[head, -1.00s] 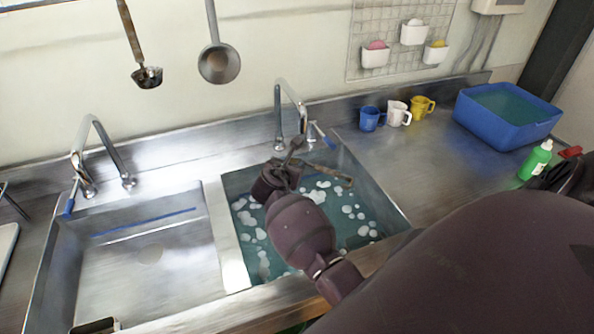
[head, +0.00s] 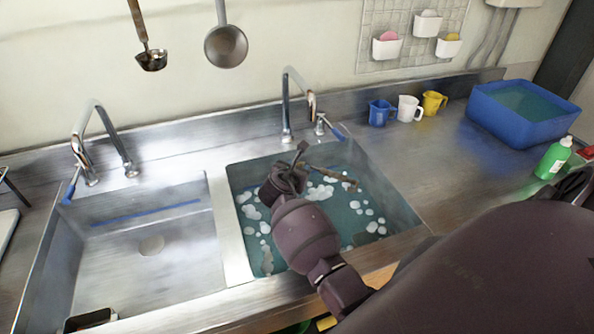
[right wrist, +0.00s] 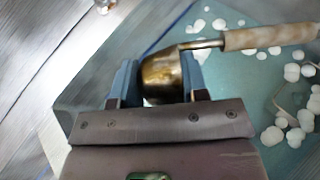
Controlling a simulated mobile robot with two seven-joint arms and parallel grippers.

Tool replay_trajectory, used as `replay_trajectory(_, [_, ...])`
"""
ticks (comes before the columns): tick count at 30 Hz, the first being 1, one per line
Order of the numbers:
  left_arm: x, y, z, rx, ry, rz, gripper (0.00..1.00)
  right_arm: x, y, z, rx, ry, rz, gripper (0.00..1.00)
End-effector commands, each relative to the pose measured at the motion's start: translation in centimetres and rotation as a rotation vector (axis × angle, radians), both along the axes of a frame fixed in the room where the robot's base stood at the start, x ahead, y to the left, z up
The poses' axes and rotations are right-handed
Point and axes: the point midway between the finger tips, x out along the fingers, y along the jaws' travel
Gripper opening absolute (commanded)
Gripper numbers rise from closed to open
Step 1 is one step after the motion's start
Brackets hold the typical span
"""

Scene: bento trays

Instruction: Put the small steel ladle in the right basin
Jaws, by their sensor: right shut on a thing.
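The right basin (head: 388,206) holds blue-green water with white foam. My right gripper (right wrist: 160,75) is shut on a ladle, with its fingers on either side of the bowl. The ladle (right wrist: 163,72) has a brassy-looking metal bowl, a thin metal neck and a pale brown handle. In the head view my right gripper (head: 292,170) is over the back part of the right basin, and the ladle's handle (head: 335,175) points right and slightly toward me. I cannot tell whether the ladle touches the water. My left gripper is not in view.
The left basin (head: 160,270) is empty. Chrome taps (head: 287,105) stand behind the basins. A dark small-bowled ladle (head: 151,60) and a larger steel ladle (head: 226,46) hang on the wall. Cups (head: 408,108), a blue tub (head: 490,125) and a green bottle (head: 553,160) stand at right.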

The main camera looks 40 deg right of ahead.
Motion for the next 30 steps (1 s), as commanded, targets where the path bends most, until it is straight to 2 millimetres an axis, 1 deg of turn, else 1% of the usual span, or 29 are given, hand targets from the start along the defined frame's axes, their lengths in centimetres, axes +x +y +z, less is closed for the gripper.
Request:
replay_trajectory(1, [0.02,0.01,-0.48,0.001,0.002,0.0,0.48,0.01,0.01,-0.41,0.0,0.0,0.0,0.16])
replay_trajectory(3, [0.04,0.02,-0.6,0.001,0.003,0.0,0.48,0.01,0.01,-0.49,0.0,0.0,0.0,0.16])
replay_trajectory(11, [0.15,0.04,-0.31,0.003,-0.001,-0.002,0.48,0.02,0.0,-0.35,0.0,0.0,0.0,0.16])
replay_trajectory(12, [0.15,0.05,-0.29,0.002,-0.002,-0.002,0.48,0.02,0.0,-0.35,0.0,0.0,0.0,0.45])
replay_trajectory(17, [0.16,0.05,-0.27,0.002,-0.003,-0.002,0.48,0.01,0.01,-0.37,0.0,0.0,0.0,0.7])
replay_trajectory(26, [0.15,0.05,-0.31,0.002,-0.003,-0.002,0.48,-0.06,0.09,-0.38,0.0,0.001,0.0,0.7])
replay_trajectory(30, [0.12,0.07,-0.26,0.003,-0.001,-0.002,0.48,-0.57,0.94,0.05,0.0,0.0,0.001,0.7])
